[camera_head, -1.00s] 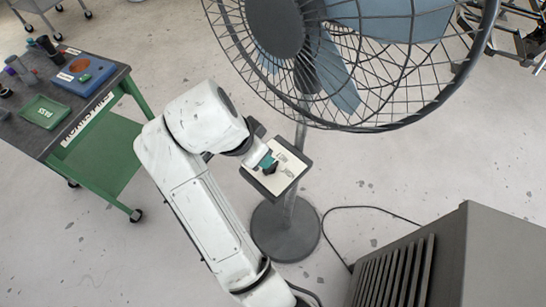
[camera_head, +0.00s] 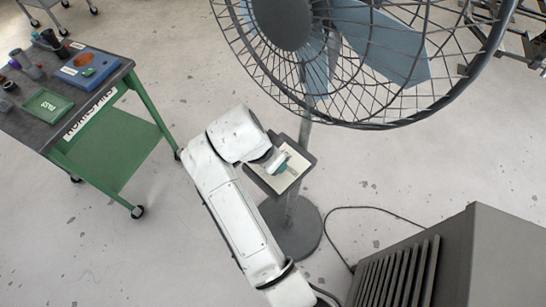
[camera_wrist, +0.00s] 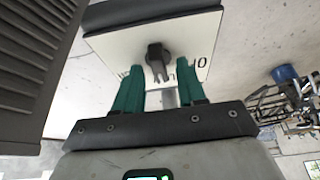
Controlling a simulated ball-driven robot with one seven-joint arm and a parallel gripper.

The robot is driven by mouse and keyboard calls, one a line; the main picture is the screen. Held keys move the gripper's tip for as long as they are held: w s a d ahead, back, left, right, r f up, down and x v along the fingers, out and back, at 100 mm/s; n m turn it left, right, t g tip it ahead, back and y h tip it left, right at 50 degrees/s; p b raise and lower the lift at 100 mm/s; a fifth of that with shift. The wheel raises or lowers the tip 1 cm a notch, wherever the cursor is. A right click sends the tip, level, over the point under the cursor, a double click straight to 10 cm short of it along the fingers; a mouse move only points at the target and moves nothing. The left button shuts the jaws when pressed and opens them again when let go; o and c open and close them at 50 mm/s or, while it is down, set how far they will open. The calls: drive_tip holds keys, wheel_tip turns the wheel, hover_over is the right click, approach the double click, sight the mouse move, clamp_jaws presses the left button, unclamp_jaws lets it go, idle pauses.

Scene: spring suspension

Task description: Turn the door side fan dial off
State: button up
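The fan (camera_head: 280,20) stands on a post with a round base (camera_head: 291,232). Its control box (camera_head: 260,180), with a pale face plate, is fixed to the post. In the wrist view the dark dial (camera_wrist: 157,57) sits on the white face plate (camera_wrist: 195,33), its narrow end pointing down toward my gripper. Print shows beside it, partly hidden by the fingers. My gripper (camera_wrist: 159,67) is open, with one green finger on each side of the dial's narrow end; I cannot tell whether either touches it. In the head view my gripper (camera_head: 283,163) covers the dial.
A grey louvred cabinet (camera_head: 430,260) stands at the lower right, its cable (camera_head: 365,208) on the floor. A green-framed cart (camera_head: 110,150) with small items stands at the left. Floor between cart and fan is clear.

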clamp_jaws()
drive_tip(key=shift+r+n+p, duration=0.1)
drive_tip(key=shift+n+p, duration=0.3)
drive_tip(key=shift+d+r+n+t+y+p, duration=0.1)
drive_tip(key=shift+n+t+y+p, duration=0.25)
drive_tip(key=shift+n+p, duration=0.55)
drive_tip(key=n+y+p, duration=0.1)
drive_tip(key=n+p, duration=0.1)
drive_tip(key=shift+n, duration=0.4)
drive_tip(key=n+y+p, duration=0.1)
drive_tip(key=n, duration=0.1)
drive_tip(key=shift+n+p, duration=0.3)
drive_tip(key=shift+f+n+y, duration=0.2)
drive_tip(key=shift+n+y, duration=0.55)
drive_tip(key=shift+n, duration=1.15)
